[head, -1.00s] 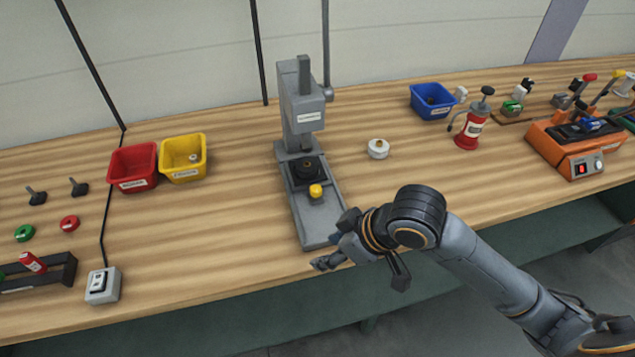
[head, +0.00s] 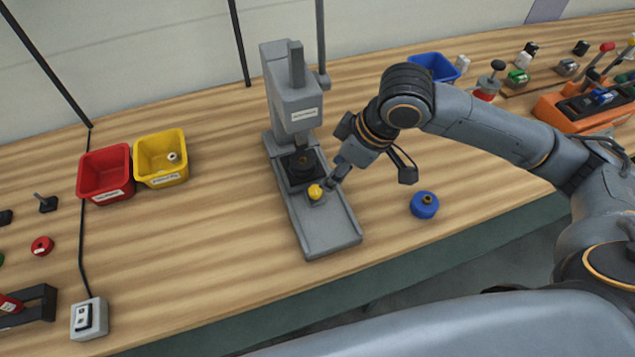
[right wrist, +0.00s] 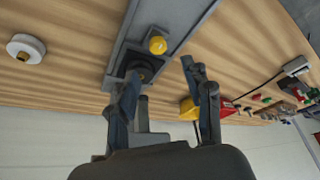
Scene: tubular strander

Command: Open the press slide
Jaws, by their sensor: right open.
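The grey press (head: 292,95) stands upright on the bench, with its long base (head: 330,235) running toward the front edge. The slide (head: 303,180) sits under the press head, carrying a dark round fixture (head: 302,163) and a yellow knob (head: 316,191) at its front. In the right wrist view the yellow knob (right wrist: 157,44) shows beyond the fingertips, between their lines. My right gripper (head: 335,182) is close beside the knob, on its right; I cannot tell whether it touches. Its fingers (right wrist: 163,72) are apart and hold nothing. My left gripper is not in view.
A blue round part (head: 424,205) lies right of the press, under my right arm. A white round part (right wrist: 25,47) shows in the right wrist view. Red (head: 105,173) and yellow (head: 161,158) bins stand left.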

